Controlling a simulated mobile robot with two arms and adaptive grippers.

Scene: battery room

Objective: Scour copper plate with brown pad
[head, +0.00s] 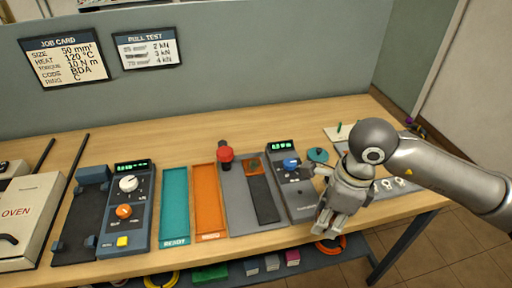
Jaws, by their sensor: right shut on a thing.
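A small copper-brown square (252,163) lies at the far end of a dark strip (263,200) on a grey fixture (236,195). I take it for the copper plate, but it is small. My right gripper (326,232) points down near the table's front edge, to the right of the grey fixture. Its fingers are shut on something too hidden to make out. I cannot pick out the brown pad elsewhere. My left gripper is out of view.
A red knob (225,155) stands on the fixture's far end. A dark meter with a blue knob (291,164) sits beside my gripper. Orange (209,205) and teal (174,205) trays lie left, then a control box (127,210) and oven (28,220). The back of the table is clear.

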